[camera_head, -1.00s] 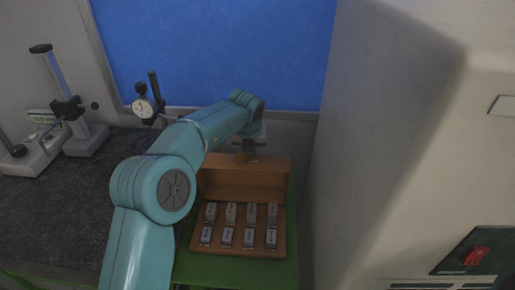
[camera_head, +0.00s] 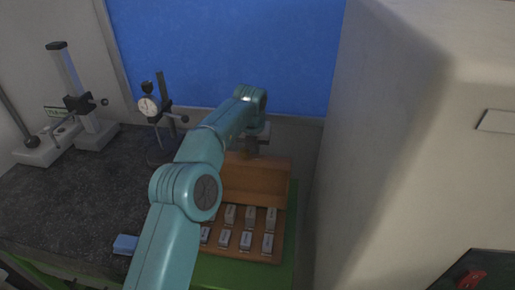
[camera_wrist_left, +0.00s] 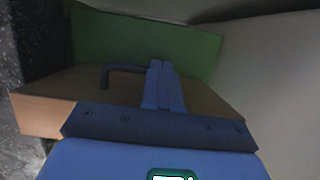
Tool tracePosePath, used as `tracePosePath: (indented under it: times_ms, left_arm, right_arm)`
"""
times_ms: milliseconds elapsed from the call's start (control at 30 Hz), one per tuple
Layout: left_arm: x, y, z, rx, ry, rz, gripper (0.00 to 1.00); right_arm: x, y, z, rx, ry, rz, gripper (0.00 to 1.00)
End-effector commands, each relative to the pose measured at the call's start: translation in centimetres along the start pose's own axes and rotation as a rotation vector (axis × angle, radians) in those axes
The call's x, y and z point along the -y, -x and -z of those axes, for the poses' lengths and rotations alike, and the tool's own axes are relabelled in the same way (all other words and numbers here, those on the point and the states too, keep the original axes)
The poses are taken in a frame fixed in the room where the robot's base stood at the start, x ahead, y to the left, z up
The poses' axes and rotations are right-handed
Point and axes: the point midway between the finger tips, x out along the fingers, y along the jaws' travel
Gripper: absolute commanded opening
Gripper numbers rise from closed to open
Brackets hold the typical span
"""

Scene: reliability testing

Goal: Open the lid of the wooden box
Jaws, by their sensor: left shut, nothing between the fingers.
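The wooden box (camera_head: 258,258) sits on a green surface, with its lid (camera_head: 257,182) raised upright along the back edge. Inside lie several grey metal blocks (camera_head: 246,239) in two rows; my arm hides the left part. My left gripper (camera_head: 248,156) is at the top of the raised lid, shut and empty; whether it touches the lid is not clear. In the left wrist view, its closed fingers (camera_wrist_left: 160,69) show in front of a wooden surface (camera_wrist_left: 45,105), beside a dark bent handle (camera_wrist_left: 122,69). My right gripper is not in view.
A dial gauge stand (camera_head: 150,106) and a grey measuring stand (camera_head: 95,130) stand on the dark stone table (camera_head: 75,195) at left. A blue block (camera_head: 125,244) lies near its front edge. A large pale machine (camera_head: 410,150) closes off the right side.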

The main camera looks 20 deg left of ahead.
Motion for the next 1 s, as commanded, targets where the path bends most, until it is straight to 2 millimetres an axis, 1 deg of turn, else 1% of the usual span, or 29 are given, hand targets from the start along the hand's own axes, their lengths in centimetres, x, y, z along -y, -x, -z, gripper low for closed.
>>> tracePosePath:
  times_ms: [267,367,467,600,767,900,1000]
  left_arm:
    - [0.1,0.1,-0.1,0.002,0.001,0.000,0.00]
    - [0.1,1.0,-0.1,0.005,0.001,0.001,0.00]
    - [0.1,2.8,-0.1,0.007,0.001,0.001,0.00]
    - [0.0,6.3,-0.1,0.008,0.002,0.002,0.00]
    - [0.0,9.9,-0.1,0.007,0.002,0.002,0.00]
    - [0.0,11.2,0.0,0.004,0.002,0.001,0.00]
    - [-0.1,11.8,0.0,0.003,0.001,0.001,0.00]
  right_arm:
    - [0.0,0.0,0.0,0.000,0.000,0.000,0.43]
    - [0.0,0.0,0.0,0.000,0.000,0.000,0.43]
    - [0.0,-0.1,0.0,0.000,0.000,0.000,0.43]
    - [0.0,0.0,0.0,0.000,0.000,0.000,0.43]
    - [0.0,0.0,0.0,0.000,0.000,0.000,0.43]
    - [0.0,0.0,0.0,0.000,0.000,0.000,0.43]
    - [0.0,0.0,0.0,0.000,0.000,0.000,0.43]
